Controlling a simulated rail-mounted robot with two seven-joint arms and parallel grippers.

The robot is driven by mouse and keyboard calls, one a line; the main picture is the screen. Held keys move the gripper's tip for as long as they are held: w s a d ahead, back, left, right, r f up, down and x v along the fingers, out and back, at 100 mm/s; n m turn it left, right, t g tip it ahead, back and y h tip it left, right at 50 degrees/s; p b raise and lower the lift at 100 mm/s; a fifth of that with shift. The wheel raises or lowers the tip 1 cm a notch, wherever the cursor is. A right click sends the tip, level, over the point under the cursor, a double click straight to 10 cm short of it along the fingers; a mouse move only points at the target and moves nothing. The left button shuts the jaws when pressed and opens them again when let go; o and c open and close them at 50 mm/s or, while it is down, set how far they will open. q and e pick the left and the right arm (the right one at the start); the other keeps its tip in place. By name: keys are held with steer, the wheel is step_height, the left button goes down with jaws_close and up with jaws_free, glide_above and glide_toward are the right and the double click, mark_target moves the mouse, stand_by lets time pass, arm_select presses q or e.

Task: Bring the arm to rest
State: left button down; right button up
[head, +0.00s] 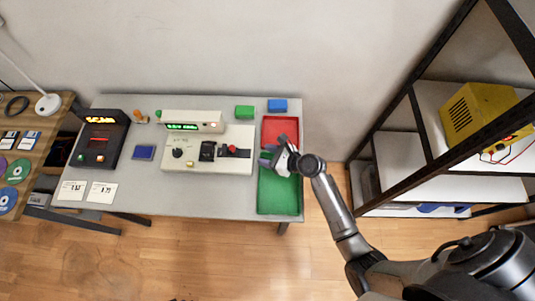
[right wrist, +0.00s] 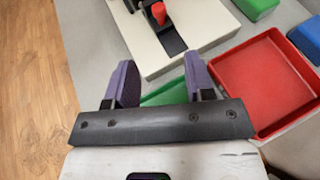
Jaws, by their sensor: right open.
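My right gripper (head: 272,157) is over the right end of the table, above the place where the red tray (head: 280,121) and the green tray (head: 279,197) meet. In the right wrist view its two purple fingers (right wrist: 160,72) stand apart with nothing between them. The green tray (right wrist: 165,95) shows partly behind the fingers, and the red tray (right wrist: 262,82) lies to their right. Both trays look empty where they show. My right arm reaches in from the lower right. My left gripper is not in view.
A cream test device (head: 208,160) with a red lever stands left of the trays. A green block (head: 244,112) and a blue block (head: 278,105) lie at the back. A dark-framed shelf (head: 410,135) with a yellow device (head: 482,118) stands right. Floor shows between table and shelf.

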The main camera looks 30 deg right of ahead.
stand_by(0.5)
steer(key=s+d+r+n+g+h, duration=0.1)
steer(key=s+r+n+g+h, duration=0.25)
steer(key=s+n, duration=0.85)
steer(key=s+d+r+n+g+h, duration=0.15)
steer(key=s+r+n+h, duration=0.35)
steer(key=n, duration=1.4)
steer(key=s+a+f+g+y, duration=0.1)
steer(key=s+f+g, duration=0.1)
steer(key=s, duration=0.3)
steer(key=s+a+f+g, duration=0.1)
steer(key=s+f, duration=0.1)
steer(key=s, duration=0.3)
step_height(320, 180, up, 24)
steer(key=p, duration=2.4)
steer(key=shift+w+d, duration=0.25)
